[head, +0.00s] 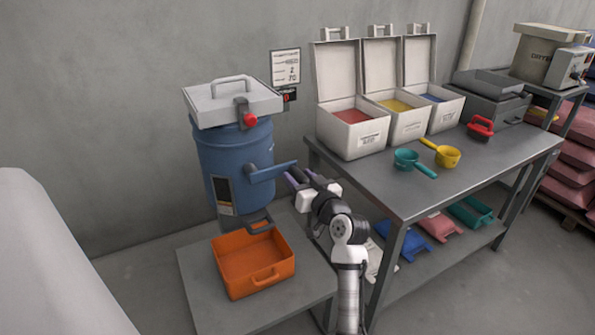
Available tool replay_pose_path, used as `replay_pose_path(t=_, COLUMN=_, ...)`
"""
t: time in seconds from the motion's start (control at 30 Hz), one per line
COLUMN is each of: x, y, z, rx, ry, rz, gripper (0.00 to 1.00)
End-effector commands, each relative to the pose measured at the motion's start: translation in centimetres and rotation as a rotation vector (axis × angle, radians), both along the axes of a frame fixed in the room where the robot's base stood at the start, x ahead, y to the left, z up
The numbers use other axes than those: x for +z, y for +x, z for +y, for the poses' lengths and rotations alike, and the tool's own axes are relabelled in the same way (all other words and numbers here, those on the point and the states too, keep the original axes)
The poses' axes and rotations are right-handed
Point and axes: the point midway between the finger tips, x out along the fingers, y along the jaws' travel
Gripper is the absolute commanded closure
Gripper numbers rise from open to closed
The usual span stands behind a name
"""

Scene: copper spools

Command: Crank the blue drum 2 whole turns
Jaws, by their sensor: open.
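The blue drum (228,150) stands upright against the wall at left of centre, with a pale lid (232,103) on top. A blue crank arm (272,173) sticks out from its right front side, pointing right and slightly up. A grey lever with a red knob (250,120) sits at the lid's front edge. My gripper (299,175) is open, with its fingers close to the outer end of the crank arm. I cannot tell whether they touch it or what lies between them. A small dark display (289,97) behind the drum shows a red digit, probably 0.
An orange tray (281,272) sits below the drum on a low grey stand (203,290). The steel table (390,190) at right holds open bins (352,145), a teal scoop (406,159), a yellow scoop (447,157) and a red-handled item (480,127).

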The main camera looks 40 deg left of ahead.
Motion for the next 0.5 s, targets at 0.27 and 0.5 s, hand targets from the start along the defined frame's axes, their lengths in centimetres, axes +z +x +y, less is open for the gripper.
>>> replay_pose_path(t=0.27, x=0.01, y=0.59, z=1.52, rx=-0.001, ry=0.000, rz=-0.001, gripper=0.53)
replay_pose_path(t=0.5, x=-0.01, y=0.59, z=1.51, rx=-0.001, ry=0.000, rz=-0.001, gripper=0.57)
